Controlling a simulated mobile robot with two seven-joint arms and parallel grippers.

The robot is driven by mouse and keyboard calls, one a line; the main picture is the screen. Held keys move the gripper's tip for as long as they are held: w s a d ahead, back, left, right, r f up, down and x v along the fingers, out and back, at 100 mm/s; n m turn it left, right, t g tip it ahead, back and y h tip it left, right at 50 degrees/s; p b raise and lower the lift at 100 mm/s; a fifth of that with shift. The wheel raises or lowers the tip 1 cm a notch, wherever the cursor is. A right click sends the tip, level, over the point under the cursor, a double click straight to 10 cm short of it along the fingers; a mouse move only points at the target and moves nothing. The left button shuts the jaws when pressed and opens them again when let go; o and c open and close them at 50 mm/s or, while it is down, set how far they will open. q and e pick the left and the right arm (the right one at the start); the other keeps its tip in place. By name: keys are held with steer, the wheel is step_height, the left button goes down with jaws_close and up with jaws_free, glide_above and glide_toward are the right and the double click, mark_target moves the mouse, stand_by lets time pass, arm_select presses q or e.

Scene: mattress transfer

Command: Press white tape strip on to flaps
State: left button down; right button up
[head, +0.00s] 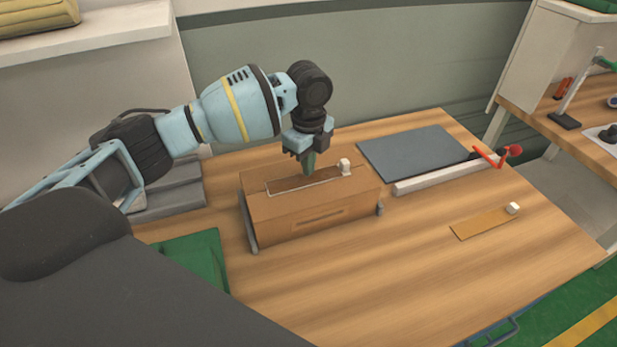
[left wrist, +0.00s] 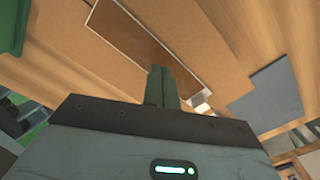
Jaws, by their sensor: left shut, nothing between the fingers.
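A cardboard box (head: 315,221) stands on the wooden table, with its flaps closed on top. On its top lies a long brown strip with a pale border (head: 290,184), which also shows in the left wrist view (left wrist: 130,36). A small white block (head: 345,167) sits at the strip's right end; it also shows in the left wrist view (left wrist: 200,102). My left gripper (head: 308,168) is shut and empty, pointing down over the strip, left of the white block. I cannot tell whether its fingertips (left wrist: 161,72) touch the strip. My right gripper is not in view.
A grey mat (head: 415,152) and a pale bar with a red handle (head: 440,177) lie right of the box. A tan strip with a white block (head: 485,224) lies at the table's right. A green mat (head: 203,260) lies at left. The front table area is clear.

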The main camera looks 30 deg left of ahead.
arm_select(q)
steer(key=shift+f, duration=0.4)
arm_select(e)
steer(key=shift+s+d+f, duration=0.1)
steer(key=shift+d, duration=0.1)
arm_select(q)
steer(key=shift+f, duration=0.55)
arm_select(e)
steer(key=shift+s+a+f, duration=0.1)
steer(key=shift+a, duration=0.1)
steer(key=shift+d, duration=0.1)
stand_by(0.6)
